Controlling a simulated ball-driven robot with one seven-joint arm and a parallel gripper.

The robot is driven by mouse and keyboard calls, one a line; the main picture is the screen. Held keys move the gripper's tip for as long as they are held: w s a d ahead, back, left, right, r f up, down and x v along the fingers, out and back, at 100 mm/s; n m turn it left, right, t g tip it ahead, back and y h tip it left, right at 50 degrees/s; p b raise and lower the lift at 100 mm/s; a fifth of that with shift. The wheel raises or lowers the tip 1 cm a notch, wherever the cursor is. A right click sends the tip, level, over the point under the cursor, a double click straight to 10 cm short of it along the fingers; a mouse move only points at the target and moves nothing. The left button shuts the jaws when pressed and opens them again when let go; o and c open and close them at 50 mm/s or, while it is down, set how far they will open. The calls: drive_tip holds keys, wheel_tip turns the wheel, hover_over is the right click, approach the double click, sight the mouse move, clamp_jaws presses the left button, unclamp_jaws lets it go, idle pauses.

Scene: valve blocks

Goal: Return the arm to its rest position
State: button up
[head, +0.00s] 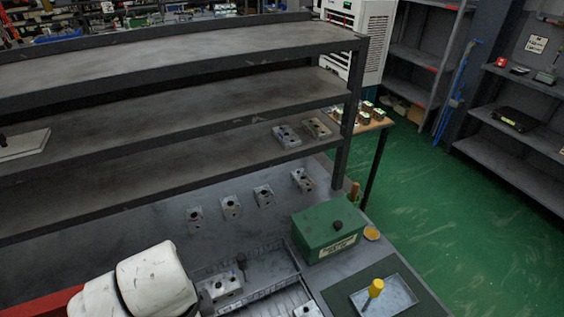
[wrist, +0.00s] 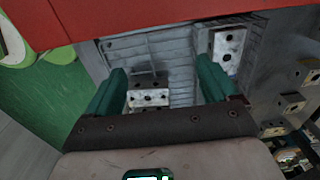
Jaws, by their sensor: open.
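In the wrist view my gripper (wrist: 163,70) has its two green fingers spread apart. A metal valve block (wrist: 148,97) with dark holes shows in the gap between them. The fingers do not visibly hold it, and its distance from them is hard to tell. A second block (wrist: 228,48) lies beyond the right finger on a ribbed grey tray (wrist: 180,70). In the head view my white arm is at the lower left, and my gripper's fingers cannot be made out. A block (head: 220,285) lies in the grey tray (head: 268,289) just right of the arm.
Several blocks (head: 231,207) stand in a row on the bench below a dark shelf rack (head: 190,185). A green box (head: 327,230) stands right of the tray. A yellow-topped item (head: 375,287) stands on a plate at the front right. Green floor (head: 440,230) is open on the right.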

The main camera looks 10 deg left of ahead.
drive_tip(key=w+d+f, duration=0.1)
drive_tip(key=w+d, duration=0.1)
drive_tip(key=d, duration=0.3)
drive_tip(key=w+d+f+n, duration=0.1)
drive_tip(key=w+d, duration=0.1)
drive_tip(key=d, duration=0.3)
drive_tip(key=w+d+f+n+t, duration=0.1)
drive_tip(key=w+d+f, duration=0.1)
drive_tip(key=d, duration=0.3)
drive_tip(key=shift+w+d+f+h+b, duration=0.1)
drive_tip(key=shift+w+d+h+b, duration=0.25)
drive_tip(key=shift+w, duration=0.25)
drive_tip(key=d+f+n, duration=0.2)
drive_tip(key=d+f, duration=0.2)
drive_tip(key=d, duration=1.1)
drive_tip(key=s+d+f+n+b, duration=0.2)
drive_tip(key=s+d+f+n, duration=0.1)
drive_tip(key=s+d, duration=0.65)
drive_tip(key=s+d+f+n, duration=0.1)
drive_tip(key=s+d+n, duration=0.2)
drive_tip(key=s, duration=0.7)
drive_tip(key=shift+s+d+f+n, duration=0.15)
drive_tip(key=shift+d+f+n, duration=0.2)
drive_tip(key=shift+d, duration=0.9)
